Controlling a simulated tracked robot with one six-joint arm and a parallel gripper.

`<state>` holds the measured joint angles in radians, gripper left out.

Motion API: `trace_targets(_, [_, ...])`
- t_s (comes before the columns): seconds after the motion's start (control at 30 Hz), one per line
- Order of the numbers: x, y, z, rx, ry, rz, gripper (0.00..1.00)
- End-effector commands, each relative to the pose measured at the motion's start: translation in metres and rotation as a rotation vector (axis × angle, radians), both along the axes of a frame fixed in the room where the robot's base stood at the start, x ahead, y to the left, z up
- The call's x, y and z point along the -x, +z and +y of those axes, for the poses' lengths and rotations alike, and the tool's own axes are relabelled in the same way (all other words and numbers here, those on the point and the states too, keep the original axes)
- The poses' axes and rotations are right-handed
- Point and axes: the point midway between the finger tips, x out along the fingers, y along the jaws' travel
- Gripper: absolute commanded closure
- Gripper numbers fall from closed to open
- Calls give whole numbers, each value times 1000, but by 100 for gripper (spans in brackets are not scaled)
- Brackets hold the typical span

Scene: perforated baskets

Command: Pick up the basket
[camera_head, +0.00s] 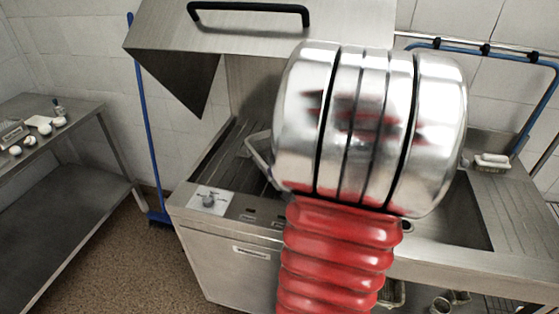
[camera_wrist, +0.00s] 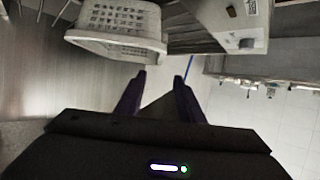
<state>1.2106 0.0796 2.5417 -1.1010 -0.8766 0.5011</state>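A white perforated basket (camera_wrist: 115,45) shows at the upper left of the wrist view, cut off by the top edge. In the head view only a pale edge, apparently its rim (camera_head: 258,158), shows left of my arm, and the rest is hidden behind the arm. My gripper (camera_wrist: 159,77) has its two dark fingers apart, with nothing between them. The basket is beyond the fingertips and to their left in the wrist view, and no contact shows. My gripper is hidden behind my arm in the head view.
A steel sink unit (camera_head: 215,255) with a raised hood (camera_head: 260,35) stands ahead. A steel side table (camera_head: 60,165) with small items is at the left. A blue-handled pole (camera_head: 144,110) stands between them.

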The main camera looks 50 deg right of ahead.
Motion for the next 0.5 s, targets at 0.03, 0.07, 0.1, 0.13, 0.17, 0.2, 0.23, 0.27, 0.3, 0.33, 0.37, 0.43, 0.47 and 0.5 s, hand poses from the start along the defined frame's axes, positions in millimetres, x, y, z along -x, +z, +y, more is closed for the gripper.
trace_targets(0.03, [-1, 0, 0, 0, 0, 0, 65])
trace_targets(0.07, [-1, -1, 0, 0, 0, 0, 65])
trace_targets(0.1, [-2, -1, -1, 0, 0, 1, 65])
trace_targets(0.13, [-4, -2, -1, 0, 0, 1, 65])
trace_targets(0.17, [-5, -3, -2, -1, 0, 1, 65])
trace_targets(0.2, [-8, -4, -3, -2, 1, 0, 65])
trace_targets(0.23, [-11, -5, -4, -1, 2, 1, 65])
trace_targets(0.27, [-14, -6, -5, -1, 2, 1, 65])
trace_targets(0.3, [-18, -8, -7, -2, 1, 0, 65])
trace_targets(0.33, [-21, -10, -8, -1, 2, 2, 65])
trace_targets(0.37, [-24, -11, -9, -2, 3, 1, 65])
trace_targets(0.43, [-31, -15, -12, -1, 2, 2, 65])
trace_targets(0.47, [-35, -16, -13, -1, 2, 1, 65])
trace_targets(0.5, [-39, -17, -15, -1, 2, 1, 65])
